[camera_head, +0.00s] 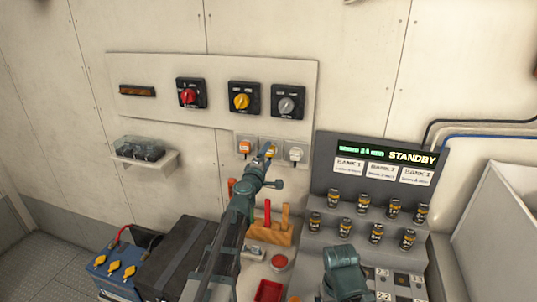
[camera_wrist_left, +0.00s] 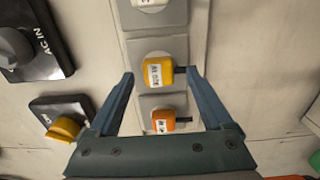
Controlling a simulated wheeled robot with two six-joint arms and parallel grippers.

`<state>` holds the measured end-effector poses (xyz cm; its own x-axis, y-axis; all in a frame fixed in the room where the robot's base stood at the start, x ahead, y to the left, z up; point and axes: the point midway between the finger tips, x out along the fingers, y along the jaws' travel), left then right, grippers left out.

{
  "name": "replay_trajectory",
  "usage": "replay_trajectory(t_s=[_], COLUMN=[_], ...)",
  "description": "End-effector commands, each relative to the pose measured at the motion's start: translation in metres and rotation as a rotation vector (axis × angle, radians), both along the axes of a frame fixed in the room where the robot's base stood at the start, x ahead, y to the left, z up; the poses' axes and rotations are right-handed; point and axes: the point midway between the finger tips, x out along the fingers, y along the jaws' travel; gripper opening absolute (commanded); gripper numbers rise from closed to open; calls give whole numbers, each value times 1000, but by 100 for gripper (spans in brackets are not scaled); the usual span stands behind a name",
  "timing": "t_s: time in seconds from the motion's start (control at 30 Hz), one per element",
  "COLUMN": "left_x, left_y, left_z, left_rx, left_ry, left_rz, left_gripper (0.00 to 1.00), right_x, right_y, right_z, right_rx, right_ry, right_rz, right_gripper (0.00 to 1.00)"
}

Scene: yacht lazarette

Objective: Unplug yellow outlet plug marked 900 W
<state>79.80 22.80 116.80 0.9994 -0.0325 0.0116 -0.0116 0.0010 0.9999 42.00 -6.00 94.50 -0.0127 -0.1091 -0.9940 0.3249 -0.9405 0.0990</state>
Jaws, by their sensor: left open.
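A yellow plug (camera_head: 270,151) sits in the middle outlet of a row of three on the wall. In the left wrist view the yellow plug (camera_wrist_left: 155,73) carries a white label too small to read surely. My left gripper (camera_head: 268,154) is open in front of it and partly hides it in the head view. In the wrist view the fingertips of my left gripper (camera_wrist_left: 160,74) stand on either side of the yellow plug, with gaps visible. An orange plug (camera_wrist_left: 161,121) and a white plug (camera_wrist_left: 150,3) sit in the neighbouring outlets.
Above the outlets is a panel with red (camera_head: 189,96), yellow (camera_head: 241,101) and grey (camera_head: 286,105) rotary switches. A display unit (camera_head: 322,160) reading STANDBY stands to the right. Below are a wooden tool block (camera_head: 268,234) and a battery (camera_head: 118,268).

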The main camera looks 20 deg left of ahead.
Motion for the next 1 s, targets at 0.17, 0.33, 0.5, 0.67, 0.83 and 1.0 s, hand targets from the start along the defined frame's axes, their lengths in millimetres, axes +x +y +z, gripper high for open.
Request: replay_trajectory(t_s=[0.17,0.33,0.5,0.67,0.83,1.0], left_x=[14,14,14,14,14,13], left_y=[-2,-2,-2,-2,-1,-1], left_z=[-1,-1,0,0,1,1], left_rx=[1,1,1,0,-1,-3], left_ry=[0,0,0,0,0,-1], left_rz=[-5,-5,-5,-5,-4,-3], left_gripper=[100,63,33,4,0,0], right_x=[0,0,0,0,0,0], right_y=[0,0,0,0,0,0], right_z=[-1,-1,-1,0,1,1], right_rx=[0,0,0,0,0,0], right_ry=[0,0,0,0,0,0], right_rz=[0,0,0,0,0,0], right_gripper=[100,100,100,100,100,100])
